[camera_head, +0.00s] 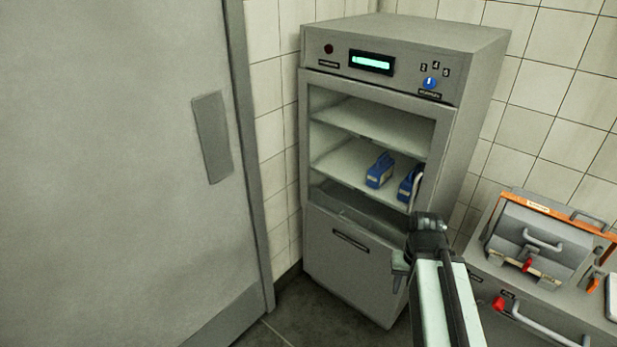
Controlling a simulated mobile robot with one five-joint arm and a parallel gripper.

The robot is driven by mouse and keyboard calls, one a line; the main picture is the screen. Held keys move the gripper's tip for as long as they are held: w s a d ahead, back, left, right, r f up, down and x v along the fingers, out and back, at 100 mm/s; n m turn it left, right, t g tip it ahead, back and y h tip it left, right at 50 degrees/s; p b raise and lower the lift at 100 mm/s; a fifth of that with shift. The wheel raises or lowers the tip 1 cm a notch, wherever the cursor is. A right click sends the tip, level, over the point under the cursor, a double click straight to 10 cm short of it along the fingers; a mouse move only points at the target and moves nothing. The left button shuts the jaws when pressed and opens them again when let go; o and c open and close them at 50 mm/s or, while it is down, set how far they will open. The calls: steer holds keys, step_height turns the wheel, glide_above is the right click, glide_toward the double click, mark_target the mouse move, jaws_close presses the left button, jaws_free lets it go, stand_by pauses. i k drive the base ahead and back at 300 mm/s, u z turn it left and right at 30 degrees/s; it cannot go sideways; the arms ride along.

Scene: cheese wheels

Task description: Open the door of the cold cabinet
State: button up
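The cold cabinet (475,115) stands upright against the tiled wall in the middle of the view. Its door has a grey frame (440,125) around a glass pane and looks closed. A pale upright handle (416,190) shows at the door's right side, its lower end close to my arm in the picture.
Blue packages (379,170) sit on a shelf inside the cabinet. A large grey door (110,150) fills the left. A grey machine with an orange edge (540,240) stands at right. Some dark floor (315,315) is clear in front.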

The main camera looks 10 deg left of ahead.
mark_target(445, 114)
steer(key=u, duration=2.85)
steer(key=k, duration=0.35)
steer(key=z, duration=0.35)
